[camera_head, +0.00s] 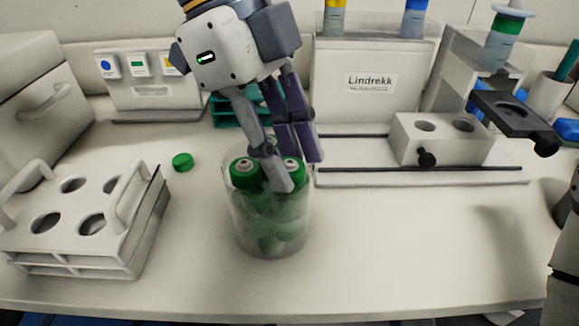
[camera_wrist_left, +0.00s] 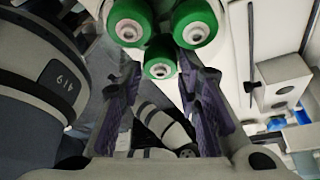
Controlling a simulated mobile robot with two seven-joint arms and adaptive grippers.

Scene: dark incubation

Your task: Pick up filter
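A clear cylindrical container (camera_head: 243,232) on the bench holds several green filters; two green tops with pale centres, a left one (camera_head: 243,174) and a right one (camera_head: 291,168), show at its mouth. My left gripper (camera_head: 298,174) points down into this mouth, its fingers apart around the right side. In the left wrist view, three green filters show: upper left (camera_wrist_left: 130,22), upper right (camera_wrist_left: 195,24) and a nearer one (camera_wrist_left: 160,57) between the ends of the open fingers. I cannot tell if the fingers touch it. A dark and pale part at the head view's right edge may be my right arm.
A white rack with holes and handles (camera_head: 125,243) stands at left, near a loose green cap (camera_head: 182,162). A white box labelled Lindrekk (camera_head: 372,85) is behind. A two-hole block (camera_head: 440,140) stands at right. The bench front right of the container is clear.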

